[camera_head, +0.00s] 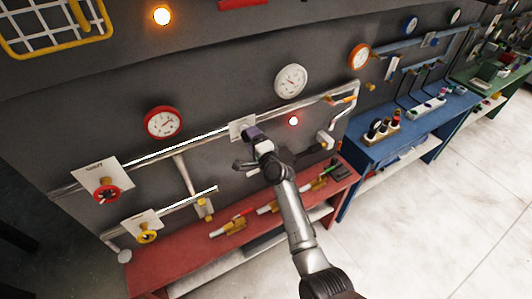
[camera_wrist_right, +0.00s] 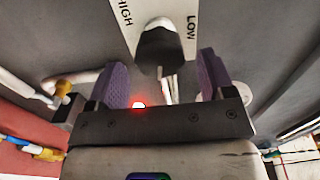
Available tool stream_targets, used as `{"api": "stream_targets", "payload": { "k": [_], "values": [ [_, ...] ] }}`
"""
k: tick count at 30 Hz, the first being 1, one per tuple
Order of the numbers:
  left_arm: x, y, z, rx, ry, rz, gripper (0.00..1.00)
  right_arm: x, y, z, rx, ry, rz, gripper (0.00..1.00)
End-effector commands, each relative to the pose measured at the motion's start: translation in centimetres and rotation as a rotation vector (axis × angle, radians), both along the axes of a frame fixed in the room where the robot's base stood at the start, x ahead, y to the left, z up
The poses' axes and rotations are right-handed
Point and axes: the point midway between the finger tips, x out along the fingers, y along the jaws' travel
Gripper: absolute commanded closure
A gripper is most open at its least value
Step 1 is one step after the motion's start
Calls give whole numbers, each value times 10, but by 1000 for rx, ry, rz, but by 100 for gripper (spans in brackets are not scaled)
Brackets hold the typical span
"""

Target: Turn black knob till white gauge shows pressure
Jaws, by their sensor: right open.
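The white gauge (camera_head: 291,81) is on the dark wall above the pipe; its needle is too small to read. The black knob (camera_wrist_right: 160,48) shows in the right wrist view on a white plate (camera_wrist_right: 186,12) marked HIGH and LOW. In the head view that plate (camera_head: 239,125) shows partly, and my right gripper (camera_head: 249,134) covers the knob. In the right wrist view my right gripper (camera_wrist_right: 163,78) is open, its purple fingers either side of the knob in the picture. I cannot tell whether they touch it. My left gripper is not in view.
A red gauge (camera_head: 163,122), an orange gauge (camera_head: 359,57), a red valve wheel (camera_head: 107,190) and a yellow one (camera_head: 147,236) are on the wall. A red light (camera_head: 293,121) glows right of my gripper. A red bench (camera_head: 180,266) with tools stands below.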

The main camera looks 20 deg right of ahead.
Motion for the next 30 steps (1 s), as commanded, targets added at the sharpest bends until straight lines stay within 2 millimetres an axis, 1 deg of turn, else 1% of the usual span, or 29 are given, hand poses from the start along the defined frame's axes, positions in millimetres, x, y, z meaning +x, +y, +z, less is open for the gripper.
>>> {"api": "stream_targets", "payload": {
  "k": [1,4,9,15,18,22,30],
  "values": [
    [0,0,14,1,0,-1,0,-10,-1,5,-1,3,0,24],
    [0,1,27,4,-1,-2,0,-29,-2,6,-1,3,1,24],
    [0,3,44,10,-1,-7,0,-61,-5,5,0,2,0,24],
    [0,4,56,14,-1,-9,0,-91,-7,3,-1,2,1,24],
    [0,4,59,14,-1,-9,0,-101,-8,2,0,1,1,24],
    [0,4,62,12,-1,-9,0,-109,-8,2,1,0,1,24],
    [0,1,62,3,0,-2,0,-112,-8,1,1,-1,1,24]
  ]
}}
